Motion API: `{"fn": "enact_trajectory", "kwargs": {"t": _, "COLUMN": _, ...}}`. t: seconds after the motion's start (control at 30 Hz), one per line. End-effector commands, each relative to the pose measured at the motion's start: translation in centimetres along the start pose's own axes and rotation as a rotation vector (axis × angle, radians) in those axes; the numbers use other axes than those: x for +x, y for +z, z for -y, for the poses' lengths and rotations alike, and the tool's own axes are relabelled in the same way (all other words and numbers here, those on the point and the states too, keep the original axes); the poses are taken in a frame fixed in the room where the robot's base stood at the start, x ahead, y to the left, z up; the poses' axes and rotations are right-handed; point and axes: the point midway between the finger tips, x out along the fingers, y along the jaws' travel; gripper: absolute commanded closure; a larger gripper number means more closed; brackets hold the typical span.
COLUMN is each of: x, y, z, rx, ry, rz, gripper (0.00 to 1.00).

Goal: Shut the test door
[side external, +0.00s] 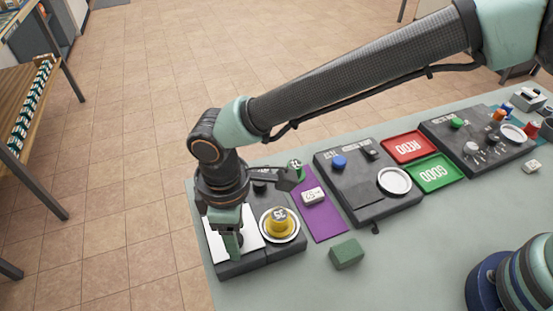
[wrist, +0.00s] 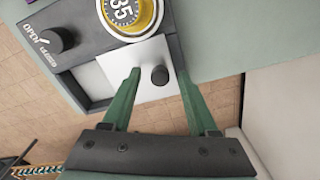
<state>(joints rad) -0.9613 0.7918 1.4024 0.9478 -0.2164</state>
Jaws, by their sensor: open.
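The test door looks like a pale flat panel (wrist: 137,62) with a round black knob (wrist: 160,75), set in a dark grey station. In the side view the pale panel (side external: 250,240) is partly hidden by my gripper (side external: 234,246), which points down over it at the station's front left. In the wrist view the two green fingers of my gripper (wrist: 159,82) are apart, one on each side of the knob. I cannot tell whether either finger touches it. A grey-white recess (wrist: 88,83) shows beside the panel.
The station (side external: 270,258) also carries a yellow dial (side external: 280,222) marked 35. A black knob (wrist: 57,40) sits by an "OPEN" label. A green block (side external: 346,253) and a purple strip (side external: 321,217) lie to the right. The table edge is close on the left.

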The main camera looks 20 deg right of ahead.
Motion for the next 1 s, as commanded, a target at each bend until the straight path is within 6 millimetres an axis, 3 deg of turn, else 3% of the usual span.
{"fn": "enact_trajectory", "kwargs": {"t": 0.23, "x": 0.06, "y": -0.01, "z": 0.0, "rx": 0.0, "ry": 0.0, "rz": 0.0, "gripper": 0.4}}
{"fn": "enact_trajectory", "kwargs": {"t": 0.4, "x": 0.04, "y": -0.01, "z": 0.0, "rx": 0.0, "ry": 0.0, "rz": 0.0, "gripper": 1.0}}
{"fn": "enact_trajectory", "kwargs": {"t": 1.0, "x": -0.02, "y": -0.01, "z": -0.01, "rx": 0.0, "ry": 0.0, "rz": 0.0, "gripper": 1.0}}
